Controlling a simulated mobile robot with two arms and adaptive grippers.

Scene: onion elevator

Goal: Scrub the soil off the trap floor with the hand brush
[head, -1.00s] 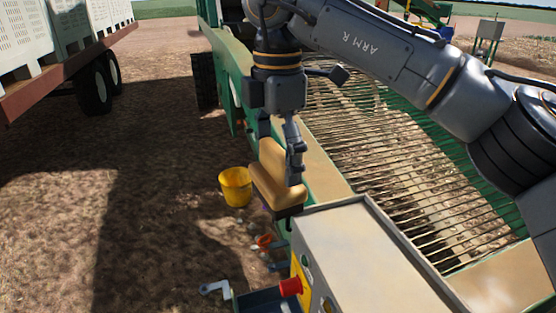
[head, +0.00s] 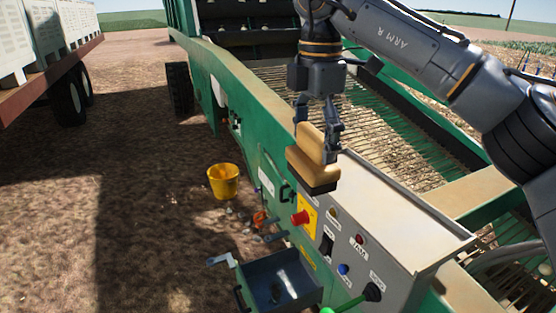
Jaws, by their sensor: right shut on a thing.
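My right gripper (head: 322,142) is shut on the hand brush (head: 312,165), a tan block with a dark bristle underside. A dark blue-grey open tray (head: 241,287), which looks like the trap, sticks out low at the side of the green machine. My left gripper is not in view.
The control box (head: 400,215) with a red button (head: 300,218) stands beside the tray. A yellow bucket (head: 223,182) and small orange and grey items are on the ground. A trailer with white crates (head: 45,35) is at left.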

